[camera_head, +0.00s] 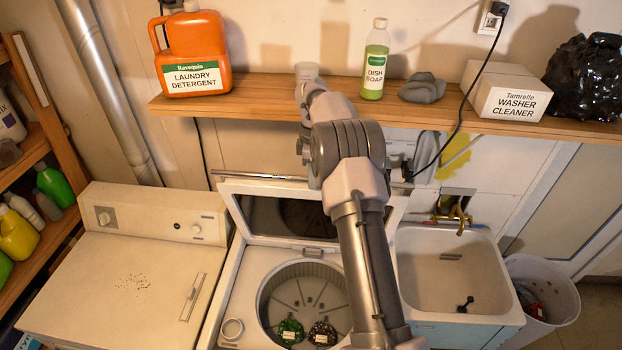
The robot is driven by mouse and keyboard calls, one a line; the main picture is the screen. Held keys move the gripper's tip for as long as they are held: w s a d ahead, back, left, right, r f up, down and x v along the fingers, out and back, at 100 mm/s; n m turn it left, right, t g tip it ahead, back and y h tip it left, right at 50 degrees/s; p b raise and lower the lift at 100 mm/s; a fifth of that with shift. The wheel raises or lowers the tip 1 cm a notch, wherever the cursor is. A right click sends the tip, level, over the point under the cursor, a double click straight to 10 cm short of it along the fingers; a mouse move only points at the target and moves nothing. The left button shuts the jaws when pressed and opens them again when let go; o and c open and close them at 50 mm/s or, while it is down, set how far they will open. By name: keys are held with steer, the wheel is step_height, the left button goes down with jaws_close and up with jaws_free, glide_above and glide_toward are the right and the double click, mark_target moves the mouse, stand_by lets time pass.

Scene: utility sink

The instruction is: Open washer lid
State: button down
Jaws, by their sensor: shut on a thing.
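The white washer (234,310) stands in the middle, with its round drum open to view. Its lid (245,183) is raised, standing steeply at the back of the opening, with a dark inner panel facing me. My arm reaches over the washer and covers the lid's right part. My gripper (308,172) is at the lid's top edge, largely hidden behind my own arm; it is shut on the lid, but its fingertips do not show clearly. Small green and dark items (291,331) lie in the drum.
A wooden shelf (270,99) above holds orange detergent (193,55), dish soap (375,62), a cleaner box (507,92) and a black bag (585,72). A dryer (90,285) stands left, a sink (450,280) right. A black cord (461,125) hangs near the lid.

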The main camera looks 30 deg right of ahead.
steer(key=shift+f, duration=0.15)
steer(key=c, duration=1.5)
jaws_free()
steer(key=shift+o, duration=0.8)
steer(key=shift+w+d+f, duration=0.1)
steer(key=shift+w+d, duration=0.1)
steer(key=shift+d, duration=0.05)
steer(key=shift+s+a+r, duration=0.1)
steer(key=shift+a+r, duration=0.05)
steer(key=shift+r, duration=0.25)
step_height(320, 180, up, 11)
steer(key=shift+w+d+r, duration=0.15)
steer(key=shift+w+d, duration=0.2)
